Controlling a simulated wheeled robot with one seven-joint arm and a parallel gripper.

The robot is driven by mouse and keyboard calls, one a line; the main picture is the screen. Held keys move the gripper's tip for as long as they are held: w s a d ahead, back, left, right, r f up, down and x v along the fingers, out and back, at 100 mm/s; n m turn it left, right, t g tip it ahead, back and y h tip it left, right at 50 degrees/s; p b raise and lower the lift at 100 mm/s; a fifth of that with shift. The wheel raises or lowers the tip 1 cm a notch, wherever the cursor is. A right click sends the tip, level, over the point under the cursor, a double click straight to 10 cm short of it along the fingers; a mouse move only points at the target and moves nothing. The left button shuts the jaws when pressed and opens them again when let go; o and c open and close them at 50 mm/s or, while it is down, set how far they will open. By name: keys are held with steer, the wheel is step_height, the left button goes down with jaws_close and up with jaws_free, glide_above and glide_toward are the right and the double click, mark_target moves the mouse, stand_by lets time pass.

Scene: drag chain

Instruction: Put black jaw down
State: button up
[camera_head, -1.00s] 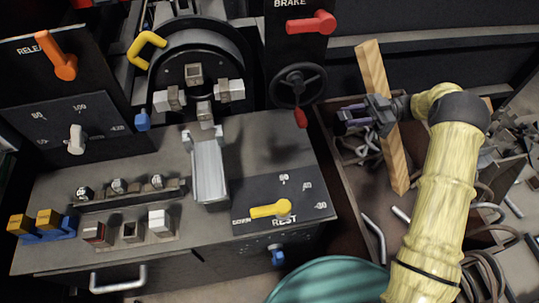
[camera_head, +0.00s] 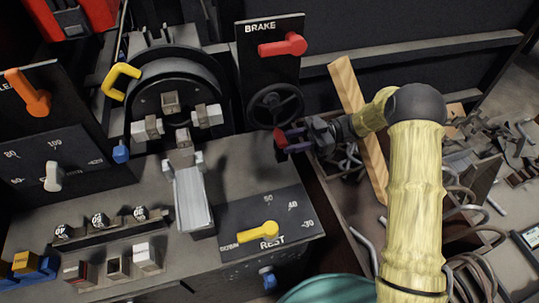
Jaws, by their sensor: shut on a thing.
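The round black chuck (camera_head: 186,92) carries grey jaws, including an upper one with a dark centre (camera_head: 171,102) and a lower one (camera_head: 184,138). A block with a dark face (camera_head: 118,267) stands in the front row on the bench. I cannot tell for sure which is the black jaw. My gripper (camera_head: 288,142) is to the right of the chuck, just below the black handwheel (camera_head: 275,105). It is shut on the wheel's red handle (camera_head: 281,139). The fingers partly hide the handle.
The red BRAKE lever (camera_head: 283,45) is above the wheel. A yellow lever (camera_head: 258,232) sits on the REST panel. A wooden plank (camera_head: 360,130) leans behind my wrist. A bin of metal parts lies at right. A grey slide (camera_head: 192,198) runs below the chuck.

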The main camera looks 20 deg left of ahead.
mark_target(275, 146)
steer(key=x, duration=0.6)
steer(key=shift+f, duration=0.1)
steer(key=shift+f+b, duration=0.45)
steer(key=shift+f, duration=1.2)
steer(key=shift+f, duration=0.15)
steer(key=o, duration=1.1)
steer(key=shift+c, duration=0.2)
